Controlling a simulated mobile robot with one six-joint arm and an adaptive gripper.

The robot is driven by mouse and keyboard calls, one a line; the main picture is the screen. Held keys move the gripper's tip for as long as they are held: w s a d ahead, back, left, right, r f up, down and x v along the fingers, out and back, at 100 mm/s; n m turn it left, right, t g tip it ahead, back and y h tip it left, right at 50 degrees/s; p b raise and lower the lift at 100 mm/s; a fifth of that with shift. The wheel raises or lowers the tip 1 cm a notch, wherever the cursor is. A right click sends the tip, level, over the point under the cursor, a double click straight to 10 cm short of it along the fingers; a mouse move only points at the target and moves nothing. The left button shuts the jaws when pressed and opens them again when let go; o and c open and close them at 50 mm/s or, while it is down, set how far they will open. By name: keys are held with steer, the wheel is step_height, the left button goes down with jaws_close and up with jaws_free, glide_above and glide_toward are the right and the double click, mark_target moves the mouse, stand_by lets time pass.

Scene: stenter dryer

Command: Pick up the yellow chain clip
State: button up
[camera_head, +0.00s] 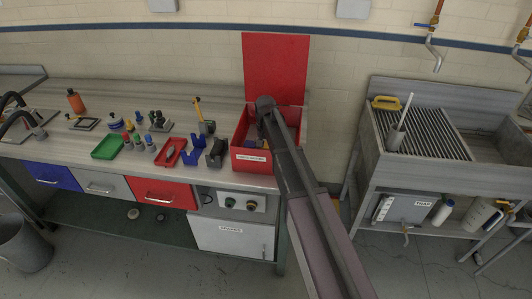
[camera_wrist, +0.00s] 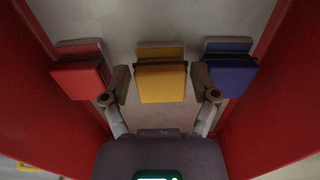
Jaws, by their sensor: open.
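The yellow chain clip (camera_wrist: 161,82) lies in the middle of a row of three clips inside a red box (camera_head: 239,165) on the workbench. A red clip (camera_wrist: 82,78) is to its left and a blue clip (camera_wrist: 230,76) to its right in the wrist view. My gripper (camera_wrist: 161,84) is open inside the box, one finger on each side of the yellow clip. I cannot tell whether the fingers touch it. In the head view my arm hides the gripper and most of the box's inside.
The box's red walls stand close on both sides in the wrist view, and its raised lid (camera_head: 276,66) is behind. Left of the box are a blue holder (camera_head: 195,152), a red tray (camera_head: 170,152) and a green tray (camera_head: 108,147). A sink (camera_head: 500,147) stands at right.

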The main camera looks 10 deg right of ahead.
mark_target(266, 148)
steer(key=shift+f+b, duration=0.3)
steer(key=shift+f, duration=0.3)
steer(key=shift+c, duration=0.2)
steer(key=c, duration=0.9)
steer(key=shift+r, duration=0.15)
steer(key=shift+c, duration=0.2)
step_height(266, 148, up, 10)
steer(key=p, duration=1)
